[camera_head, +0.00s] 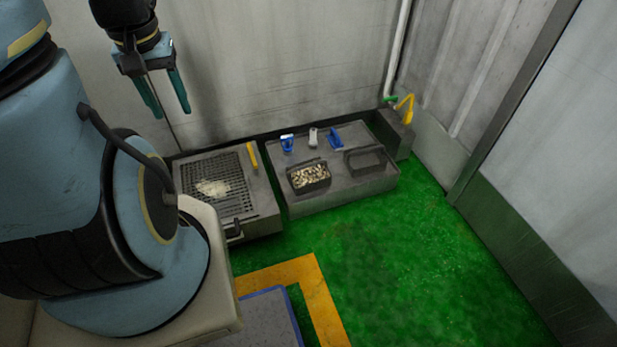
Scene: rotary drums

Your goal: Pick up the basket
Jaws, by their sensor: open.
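A dark basket filled with pale pieces (298,188) sits on the grey bench at centre. A second dark basket (382,165), which looks empty, sits to its right on the same bench. I cannot tell which of the two is the task's basket. My gripper (172,112) hangs at the upper left, pointing down, with its two green fingers spread apart and nothing between them. It is apart from both baskets, to their left and higher in the picture.
A bench with a dark grate (230,206) and a pale heap stands left of the grey bench (340,194). Small blue items (287,143) and a white one lie at the back. A yellow lever (405,108) stands in the corner. The green floor (400,260) is clear.

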